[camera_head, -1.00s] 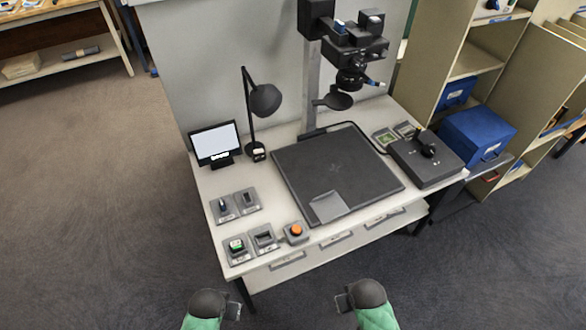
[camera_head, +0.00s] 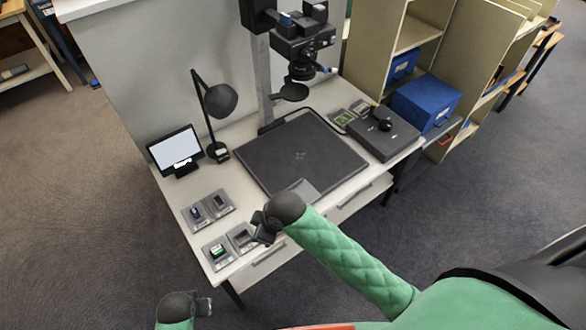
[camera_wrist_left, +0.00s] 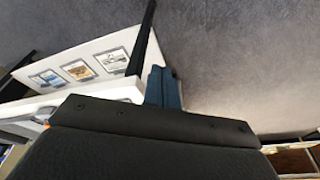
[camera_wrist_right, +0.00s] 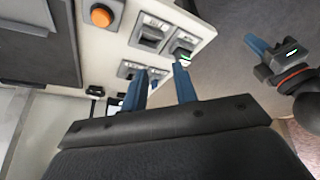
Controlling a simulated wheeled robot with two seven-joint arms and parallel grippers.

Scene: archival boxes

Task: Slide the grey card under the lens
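The grey card (camera_head: 308,188) lies on the near edge of the black baseboard (camera_head: 250,160) in the head view, partly hidden by my right wrist. The lens (camera_head: 301,71) hangs from the column above the board's far part, with a round dark disc below it. My right gripper (camera_head: 262,228) is just left of the card, above the desk's front edge. Its blue fingers (camera_wrist_right: 160,88) are apart and empty in the right wrist view. My left gripper (camera_head: 203,307) is low in front of the desk; its blue fingers (camera_wrist_left: 164,88) appear together with nothing between them.
Several small trays (camera_head: 208,208) sit at the desk's left front. An orange button (camera_wrist_right: 101,16) shows in the right wrist view. A lamp (camera_head: 220,100) and small screen (camera_head: 175,150) stand left of the board; a dark control box (camera_head: 383,135) and blue box (camera_head: 427,102) are right.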

